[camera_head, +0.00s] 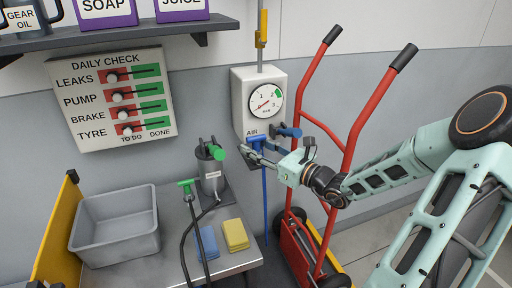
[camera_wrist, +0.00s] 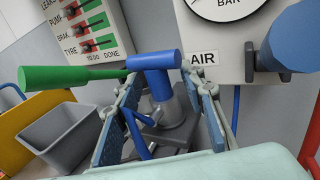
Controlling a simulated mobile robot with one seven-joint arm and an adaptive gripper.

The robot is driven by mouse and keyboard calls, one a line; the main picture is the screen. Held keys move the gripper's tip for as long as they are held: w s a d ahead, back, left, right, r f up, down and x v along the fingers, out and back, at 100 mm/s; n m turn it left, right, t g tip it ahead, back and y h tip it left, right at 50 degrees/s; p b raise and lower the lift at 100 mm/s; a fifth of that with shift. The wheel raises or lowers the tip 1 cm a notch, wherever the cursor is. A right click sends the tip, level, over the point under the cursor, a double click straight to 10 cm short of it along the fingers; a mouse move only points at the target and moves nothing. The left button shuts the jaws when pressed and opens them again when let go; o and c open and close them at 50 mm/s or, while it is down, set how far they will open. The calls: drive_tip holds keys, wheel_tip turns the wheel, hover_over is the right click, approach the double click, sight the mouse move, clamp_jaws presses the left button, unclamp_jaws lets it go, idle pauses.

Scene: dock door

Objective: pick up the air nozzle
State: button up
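The air nozzle (camera_head: 256,139) is a blue T-shaped piece below the AIR label on the gauge box, with a blue hose (camera_head: 265,200) hanging beneath. In the wrist view the nozzle (camera_wrist: 153,61) has its crossbar across the top and its stem between the fingers. My gripper (camera_head: 256,155) is at the nozzle, reaching in from the right. In the wrist view its fingers (camera_wrist: 160,110) are apart, one on each side of the stem with visible gaps. I cannot tell whether either finger touches the nozzle.
The gauge box (camera_head: 245,92) has a blue-handled valve (camera_head: 290,132) close to my gripper. A grey canister (camera_head: 210,170) with a green part stands left. The bench holds a green-handled tool (camera_head: 187,184), a grey bin (camera_head: 115,241) and sponges (camera_head: 234,235). A red hand truck (camera_head: 360,115) stands right.

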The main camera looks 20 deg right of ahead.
clamp_jaws()
idle(0.5)
